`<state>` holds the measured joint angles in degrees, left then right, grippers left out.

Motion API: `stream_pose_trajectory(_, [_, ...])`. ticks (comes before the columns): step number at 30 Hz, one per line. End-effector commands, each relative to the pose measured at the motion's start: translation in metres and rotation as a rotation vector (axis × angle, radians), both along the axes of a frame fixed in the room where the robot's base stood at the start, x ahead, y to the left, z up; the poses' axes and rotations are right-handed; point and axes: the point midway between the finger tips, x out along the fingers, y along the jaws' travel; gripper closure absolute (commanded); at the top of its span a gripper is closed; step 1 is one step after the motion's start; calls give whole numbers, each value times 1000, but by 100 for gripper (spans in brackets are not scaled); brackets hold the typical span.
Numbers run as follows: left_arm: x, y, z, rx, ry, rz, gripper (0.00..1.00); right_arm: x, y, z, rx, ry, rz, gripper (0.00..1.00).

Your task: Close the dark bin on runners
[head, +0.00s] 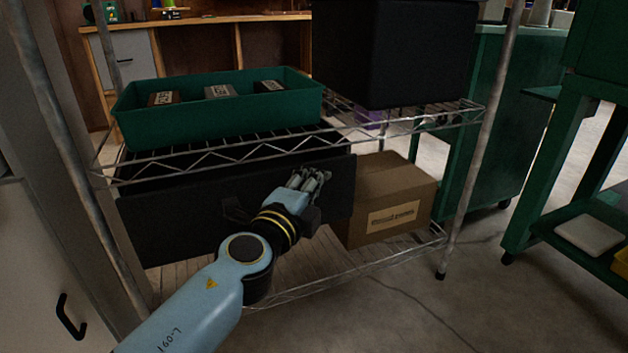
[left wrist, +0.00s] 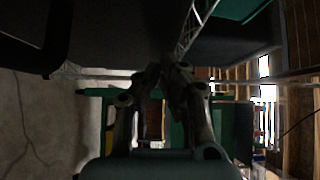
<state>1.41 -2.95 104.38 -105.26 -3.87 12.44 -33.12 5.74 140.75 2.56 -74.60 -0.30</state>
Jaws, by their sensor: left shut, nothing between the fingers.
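The dark bin (head: 170,220) hangs under the middle wire shelf, its long black front panel facing me. A dark strip shows between its rim and the shelf edge, and the panel seems to stand a little forward of that edge. My left gripper (head: 312,180) is in front of the right part of this panel, its fingers shut with nothing between them. Whether the fingers touch the panel I cannot tell. In the left wrist view the shut fingers (left wrist: 168,75) lie below a dark surface that may be the bin. My right gripper is not in view.
A green tray (head: 215,112) with several labelled boxes and a large black box (head: 393,50) stand on the wire shelf (head: 410,122). A cardboard box (head: 384,200) sits right of the bin on the lower shelf. A metal post (head: 487,130) rises at right. Open floor lies in front.

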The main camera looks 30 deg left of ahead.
Motion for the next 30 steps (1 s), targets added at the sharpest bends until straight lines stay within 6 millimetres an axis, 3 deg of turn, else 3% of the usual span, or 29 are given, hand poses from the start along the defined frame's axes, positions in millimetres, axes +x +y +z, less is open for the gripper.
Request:
stream_pose_trajectory(5, [2, 2, 0, 1, -1, -1, 100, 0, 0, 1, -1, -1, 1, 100])
stream_pose_trajectory(15, [31, 36, 1, 1, -2, 0, 100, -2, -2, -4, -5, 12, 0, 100])
stream_pose_trajectory(30, [32, 39, -1, 1, 0, 5, 100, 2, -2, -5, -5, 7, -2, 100])
